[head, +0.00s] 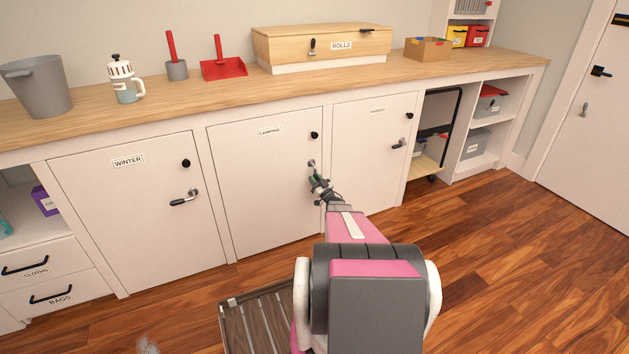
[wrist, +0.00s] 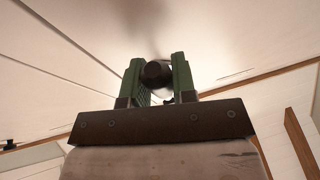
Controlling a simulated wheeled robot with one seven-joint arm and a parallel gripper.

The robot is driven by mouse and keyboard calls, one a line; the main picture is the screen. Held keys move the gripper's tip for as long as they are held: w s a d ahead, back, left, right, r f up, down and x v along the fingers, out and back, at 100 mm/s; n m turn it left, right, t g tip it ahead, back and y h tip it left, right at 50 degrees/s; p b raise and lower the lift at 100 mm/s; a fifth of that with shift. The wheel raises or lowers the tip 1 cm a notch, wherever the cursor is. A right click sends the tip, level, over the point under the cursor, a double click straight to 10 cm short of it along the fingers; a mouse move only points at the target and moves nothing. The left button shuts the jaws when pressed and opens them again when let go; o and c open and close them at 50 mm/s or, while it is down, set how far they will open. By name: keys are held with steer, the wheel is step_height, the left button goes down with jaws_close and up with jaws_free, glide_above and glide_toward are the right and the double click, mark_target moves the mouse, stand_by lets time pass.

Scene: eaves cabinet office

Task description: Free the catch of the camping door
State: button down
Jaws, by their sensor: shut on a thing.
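The camping door (head: 262,185) is the middle white cabinet door and looks closed, flush with its frame. A black round knob (head: 314,135) sits near its upper right corner. Below the knob is the metal lever handle (head: 311,163). My gripper (head: 317,181) is at this handle, and its fingers hide most of the lever. The visible part of the handle seems to run downward into the fingers. In the wrist view, the green fingers of my gripper (wrist: 157,82) are shut on a dark rounded end (wrist: 157,72), likely the lever.
The winter door (head: 135,215) at left and another door (head: 370,150) at right have similar knobs and levers. A slatted dark panel (head: 262,325) lies low in front, left of my arm. The wood floor at right is clear.

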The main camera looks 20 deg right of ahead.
steer(key=c, duration=0.9)
jaws_free()
steer(key=v, duration=1)
steer(key=shift+s+d+f, duration=0.1)
steer(key=shift+s+f, duration=0.05)
steer(key=shift+s, duration=0.2)
steer(key=a+r+m+g+h, duration=0.5)
steer(key=a+r+g+h, duration=0.3)
steer(key=a, duration=0.2)
steer(key=s+a+r+g+y, duration=0.1)
steer(key=s+a+r+g, duration=0.1)
steer(key=s+a+g, duration=0.2)
steer(key=s+a+r+n+g, duration=0.1)
steer(key=s+a+r+g, duration=0.2)
steer(key=s+a, duration=0.8)
steer(key=s+a+r+n+g+y, duration=0.1)
steer(key=s+a+r+g, duration=0.2)
steer(key=s+a+g, duration=0.3)
steer(key=shift+s+a+r+g+y, duration=0.15)
steer(key=shift+s+a, duration=0.15)
steer(key=shift+s, duration=0.3)
steer(key=shift+s+a+g+y, duration=0.1)
steer(key=shift+s+a, duration=0.25)
steer(key=shift+s, duration=0.3)
steer(key=shift+s+a+r+g+y, duration=0.15)
steer(key=shift+s+a, duration=0.15)
steer(key=shift+s, duration=0.3)
